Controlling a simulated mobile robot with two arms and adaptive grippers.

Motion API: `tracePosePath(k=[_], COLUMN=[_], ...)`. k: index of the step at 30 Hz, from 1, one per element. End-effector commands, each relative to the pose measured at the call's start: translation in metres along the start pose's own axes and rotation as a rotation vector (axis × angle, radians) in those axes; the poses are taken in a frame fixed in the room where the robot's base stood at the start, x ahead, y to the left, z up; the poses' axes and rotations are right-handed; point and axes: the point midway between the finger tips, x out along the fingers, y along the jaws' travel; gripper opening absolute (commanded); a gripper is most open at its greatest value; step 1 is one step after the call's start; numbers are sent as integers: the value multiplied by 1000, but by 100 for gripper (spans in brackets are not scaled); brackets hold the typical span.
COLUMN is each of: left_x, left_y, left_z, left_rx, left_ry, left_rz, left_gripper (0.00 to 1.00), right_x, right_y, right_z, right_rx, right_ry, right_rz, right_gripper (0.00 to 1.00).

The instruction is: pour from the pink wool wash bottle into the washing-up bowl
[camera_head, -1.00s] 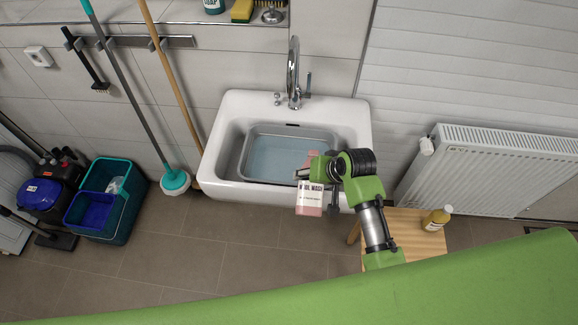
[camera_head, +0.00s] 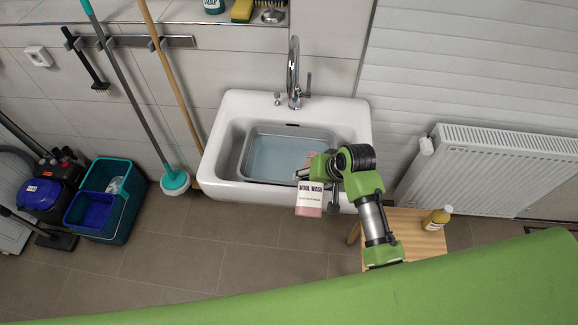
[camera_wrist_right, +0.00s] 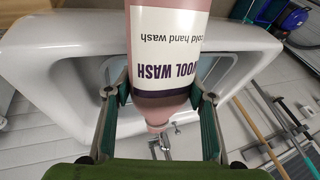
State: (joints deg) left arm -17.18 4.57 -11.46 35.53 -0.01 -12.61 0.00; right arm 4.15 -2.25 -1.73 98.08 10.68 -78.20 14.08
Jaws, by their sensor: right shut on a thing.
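The pink wool wash bottle (camera_head: 309,211), with a white label, is over the front right rim of the sink. My right gripper (camera_head: 305,174) is shut around it, and its fingers also show either side of the bottle in the right wrist view (camera_wrist_right: 160,98). The bottle's neck (camera_wrist_right: 158,115) points towards the tap side, and the bottle looks tilted; the exact angle is unclear. No stream shows. The grey washing-up bowl (camera_head: 246,158) sits in the white sink with bluish water in it. My arm and the bottle hide its right front corner. My left gripper is out of view.
The white sink (camera_head: 222,188) has a tall tap (camera_head: 293,72) at its back. A wooden stool (camera_head: 422,240) with a yellow bottle (camera_head: 437,218) stands at right, near a radiator (camera_head: 490,170). A mop (camera_head: 175,182) and a teal bucket (camera_head: 125,215) are at left.

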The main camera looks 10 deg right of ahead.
Motion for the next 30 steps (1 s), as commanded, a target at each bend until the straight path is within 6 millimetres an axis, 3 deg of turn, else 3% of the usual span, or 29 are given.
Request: tracePosePath(k=[30], left_x=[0], left_y=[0], left_z=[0], left_rx=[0], left_ry=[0], left_rz=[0], left_gripper=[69], right_x=[9], right_y=[3], right_z=[4], right_rx=[39], right_ry=[-109], right_rz=[-1], right_gripper=[23])
